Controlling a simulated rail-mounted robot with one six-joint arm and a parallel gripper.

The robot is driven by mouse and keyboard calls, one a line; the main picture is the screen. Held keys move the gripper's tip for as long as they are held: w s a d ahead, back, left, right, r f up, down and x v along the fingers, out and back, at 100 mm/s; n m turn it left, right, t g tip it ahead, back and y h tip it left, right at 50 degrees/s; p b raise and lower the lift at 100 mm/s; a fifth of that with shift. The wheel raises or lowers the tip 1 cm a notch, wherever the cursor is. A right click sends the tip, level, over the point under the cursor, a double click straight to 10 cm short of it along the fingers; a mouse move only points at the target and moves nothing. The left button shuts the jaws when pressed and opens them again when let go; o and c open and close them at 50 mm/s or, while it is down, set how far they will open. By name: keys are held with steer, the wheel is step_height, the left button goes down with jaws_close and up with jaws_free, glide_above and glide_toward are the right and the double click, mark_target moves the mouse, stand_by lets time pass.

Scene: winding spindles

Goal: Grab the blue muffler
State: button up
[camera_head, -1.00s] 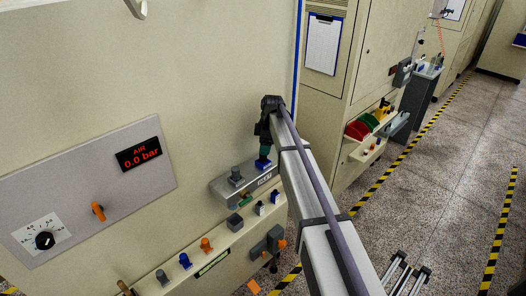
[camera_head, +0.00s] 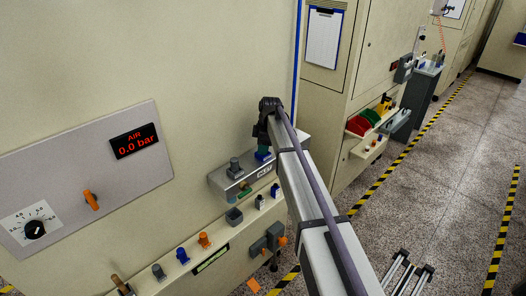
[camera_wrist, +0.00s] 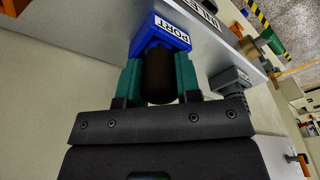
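In the wrist view, a dark cylinder (camera_wrist: 160,76) stands on a blue block (camera_wrist: 162,34) marked PORT. The two teal fingers of my gripper (camera_wrist: 159,80) flank the cylinder closely; I cannot tell if they press on it. In the head view, the blue block (camera_head: 262,155) shows beneath my gripper (camera_head: 264,139), on a grey bracket (camera_head: 256,176); the cylinder is hidden there. Other blue pieces stand on the ledge below: one at the left (camera_head: 182,256) and a smaller one at the right (camera_head: 275,190). Which of these is the muffler is unclear.
A grey fitting (camera_head: 235,170) sits left of the blue block on the bracket. The ledge (camera_head: 213,258) carries orange, grey and dark pieces. A panel (camera_head: 95,180) with an air display reading 0.0 bar is at left. Open floor lies at right.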

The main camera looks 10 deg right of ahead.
steer(key=c, duration=0.4)
steer(key=shift+o, duration=0.2)
steer(key=shift+r+p, duration=0.5)
step_height(320, 180, up, 4)
steer(key=p, duration=0.3)
steer(key=shift+f, duration=0.25)
steer(key=shift+s+d+f, duration=0.25)
steer(key=shift+s+f, duration=0.05)
steer(key=shift+s, duration=0.15)
steer(key=shift+s+d+f, duration=0.2)
steer(key=shift+s+f, duration=0.05)
steer(key=shift+s, duration=0.15)
steer(key=s+d, duration=0.9)
steer(key=s, duration=0.4)
